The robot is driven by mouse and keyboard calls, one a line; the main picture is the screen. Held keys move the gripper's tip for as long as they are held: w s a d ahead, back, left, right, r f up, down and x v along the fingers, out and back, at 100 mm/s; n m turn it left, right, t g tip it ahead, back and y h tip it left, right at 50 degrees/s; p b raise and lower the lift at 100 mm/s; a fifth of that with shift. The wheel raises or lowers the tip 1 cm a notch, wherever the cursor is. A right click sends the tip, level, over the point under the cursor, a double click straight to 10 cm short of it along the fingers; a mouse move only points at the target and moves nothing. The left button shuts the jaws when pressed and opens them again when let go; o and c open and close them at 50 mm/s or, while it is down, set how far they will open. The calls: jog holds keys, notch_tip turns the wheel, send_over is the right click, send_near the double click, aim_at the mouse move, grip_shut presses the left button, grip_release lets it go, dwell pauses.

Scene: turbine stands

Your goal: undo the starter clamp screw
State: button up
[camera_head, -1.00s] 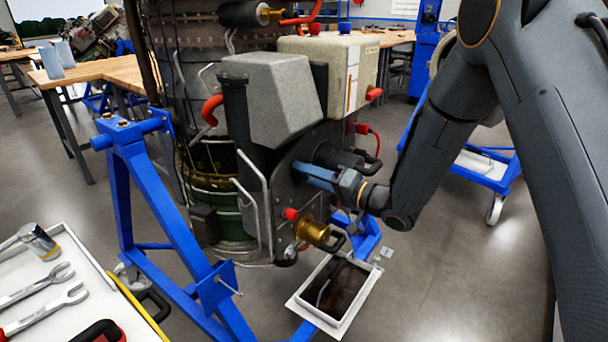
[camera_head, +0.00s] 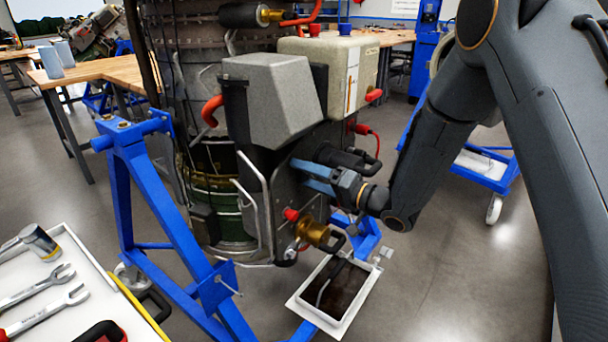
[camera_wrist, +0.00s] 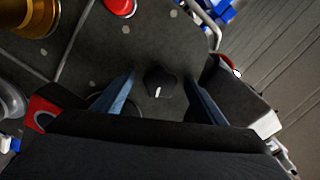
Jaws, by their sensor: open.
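A small dark knob (camera_wrist: 160,82) with a white mark, which looks like the starter clamp screw, sits on a dark grey panel in the wrist view. My gripper (camera_wrist: 161,97) is open, with one blue finger on each side of the knob. The fingers appear apart from it; their exact depth is unclear. In the head view my gripper (camera_head: 318,178) reaches the right side of the engine, just below a dark cylinder (camera_head: 340,157) that may be the starter. The knob is hidden there.
A brass fitting (camera_head: 313,231) with a red cap sits below my gripper. A red cable (camera_head: 377,143) hangs to its right. A blue stand (camera_head: 150,180) supports the engine. A drip tray (camera_head: 335,290) lies below, and a tool tray (camera_head: 60,285) is at lower left.

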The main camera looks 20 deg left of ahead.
aim_at(306, 175)
jog(key=shift+d, duration=0.1)
jog(key=shift+p+v, duration=0.75)
jog(key=shift+v, duration=1.65)
jog(key=shift+c, duration=1.1)
jog(key=shift+w+a+n+b, duration=0.25)
jog(key=shift+a+n+b, duration=0.55)
jog(key=shift+n+b, duration=2.15)
jog(key=shift+w+a+n+b, duration=0.2)
jog(key=shift+a+n+b, duration=0.7)
jog(key=shift+b, duration=3.95)
jog(key=shift+w+a+n+b, duration=0.25)
jog(key=shift+a+n+b, duration=0.45)
jog(key=shift+n+b, duration=2.3)
jog(key=shift+m+b, duration=0.6)
jog(key=shift+m, duration=0.25)
jog(key=shift+c, duration=0.4)
